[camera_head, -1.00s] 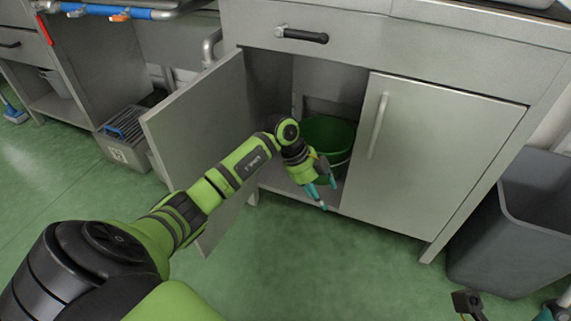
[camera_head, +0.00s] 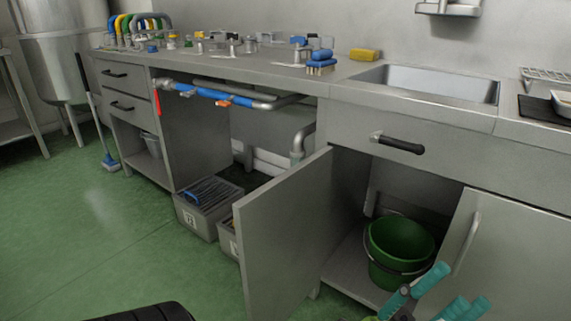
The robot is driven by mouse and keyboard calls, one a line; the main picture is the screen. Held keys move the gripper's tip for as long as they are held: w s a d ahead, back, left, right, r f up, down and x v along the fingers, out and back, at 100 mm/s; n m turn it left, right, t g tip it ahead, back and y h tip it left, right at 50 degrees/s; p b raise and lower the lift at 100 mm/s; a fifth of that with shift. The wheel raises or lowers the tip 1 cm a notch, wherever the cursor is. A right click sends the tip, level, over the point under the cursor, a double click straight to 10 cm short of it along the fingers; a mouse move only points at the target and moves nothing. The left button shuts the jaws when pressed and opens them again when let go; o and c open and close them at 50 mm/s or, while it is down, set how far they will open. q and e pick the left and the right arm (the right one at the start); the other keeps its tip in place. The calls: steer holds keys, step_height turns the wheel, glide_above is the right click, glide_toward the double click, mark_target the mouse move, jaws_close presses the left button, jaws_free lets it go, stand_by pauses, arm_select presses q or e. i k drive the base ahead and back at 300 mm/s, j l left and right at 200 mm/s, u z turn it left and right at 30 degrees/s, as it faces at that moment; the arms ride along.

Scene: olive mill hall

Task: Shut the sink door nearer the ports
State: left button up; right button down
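The left sink door (camera_head: 285,238), a flat grey panel, stands swung wide open toward me, left of the cabinet opening. The right sink door (camera_head: 510,255), with a vertical bar handle, appears shut; its lower part is out of frame. My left gripper (camera_head: 462,288) is at the lower right, its teal fingers apart and empty. It is in front of the cabinet, to the right of the open door and apart from it. My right gripper is not in view.
A green bucket (camera_head: 400,245) stands inside the cabinet. Grey crates (camera_head: 205,205) sit on the floor left of the open door, under a blue pipe (camera_head: 205,93). Coloured bent hoses (camera_head: 140,22) stand at the counter's far left.

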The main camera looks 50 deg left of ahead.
mark_target(280, 227)
steer(key=k+j, duration=0.1)
steer(key=j, duration=0.3)
steer(key=k+j, duration=0.1)
steer(key=j, duration=0.35)
steer(key=k+j, duration=0.1)
steer(key=j, duration=0.3)
steer(key=k+j, duration=0.1)
steer(key=j, duration=0.35)
steer(key=k+j, duration=0.1)
steer(key=j, duration=0.3)
steer(key=k+j, duration=0.1)
steer(key=j, duration=0.3)
steer(key=j+z, duration=0.1)
steer(key=z, duration=0.55)
